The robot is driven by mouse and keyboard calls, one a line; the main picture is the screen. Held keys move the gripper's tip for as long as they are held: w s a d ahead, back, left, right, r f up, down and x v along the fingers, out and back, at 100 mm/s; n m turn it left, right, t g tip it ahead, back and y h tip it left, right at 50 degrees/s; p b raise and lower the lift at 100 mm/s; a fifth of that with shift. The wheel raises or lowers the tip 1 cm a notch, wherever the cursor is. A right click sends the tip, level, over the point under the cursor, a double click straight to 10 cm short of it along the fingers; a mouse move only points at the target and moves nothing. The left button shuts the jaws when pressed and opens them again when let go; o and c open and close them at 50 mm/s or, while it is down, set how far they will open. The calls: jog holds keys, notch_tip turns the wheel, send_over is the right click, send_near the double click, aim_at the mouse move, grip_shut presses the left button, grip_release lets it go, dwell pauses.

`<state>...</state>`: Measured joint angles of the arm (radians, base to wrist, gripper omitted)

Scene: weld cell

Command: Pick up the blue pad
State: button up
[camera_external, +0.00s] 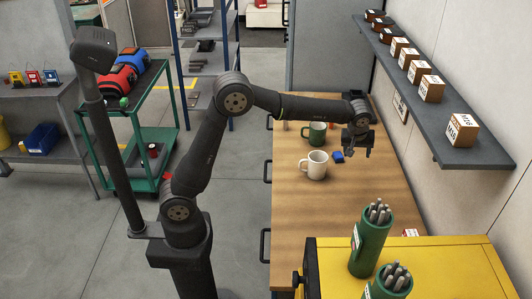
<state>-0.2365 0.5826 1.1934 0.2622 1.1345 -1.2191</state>
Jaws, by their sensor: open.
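The blue pad (338,157) is a small blue block on the wooden bench. My gripper (359,153) is open, pointing down, just to the right of the blue pad in the picture. Its jaws look empty. It appears to be above the bench, but its exact height over the pad is hard to tell. The pad's visible side is not covered by the gripper.
The white mug stands close to the pad. Green canisters of rods (371,240) stand on a yellow cabinet (450,265) at the front. A wall shelf (445,118) with several small boxes runs along the right. The bench (370,200) is largely clear in front of the gripper.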

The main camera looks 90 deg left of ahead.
jog(key=a+r+n+g+y, duration=0.1)
jog(key=a+n+g, duration=0.25)
jog(key=a, duration=0.65)
jog(key=n, duration=0.1)
send_over(338, 155)
jog(key=w+d, duration=0.1)
jog(key=d, duration=0.1)
jog(key=shift+t, duration=0.25)
notch_tip(338, 155, down, 11)
jog(key=x, duration=0.5)
jog(key=shift+s+f, duration=0.1)
jog(key=shift+s, duration=0.05)
jog(key=c, duration=1.1)
